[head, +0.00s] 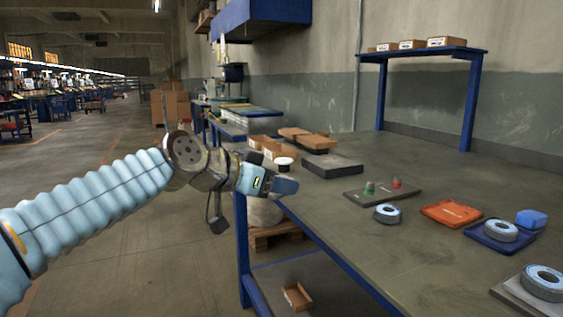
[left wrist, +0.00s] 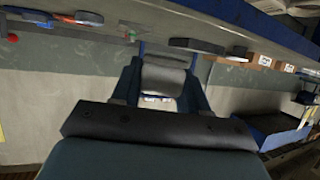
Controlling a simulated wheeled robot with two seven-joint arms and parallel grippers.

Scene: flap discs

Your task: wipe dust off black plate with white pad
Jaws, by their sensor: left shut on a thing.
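The black plate (head: 332,166) lies flat on the table beyond my left gripper; any dust on it is too small to make out. My left gripper (head: 287,186) is beside the table's left edge, apart from the plate. In the left wrist view its blue fingers (left wrist: 163,85) are shut on a pale grey block (left wrist: 165,76), which looks like the white pad. The pad is not clearly seen in the head view. A white round thing with dark parts (head: 285,162) shows just behind the gripper. My right gripper is out of view.
The table (head: 400,245) also bears a dark board with a green and a red piece (head: 370,189), grey discs (head: 387,214), an orange tray (head: 451,214), a blue tray (head: 490,243) and a blue cloth-like lump (head: 531,219). Cardboard boxes (head: 303,138) stand behind.

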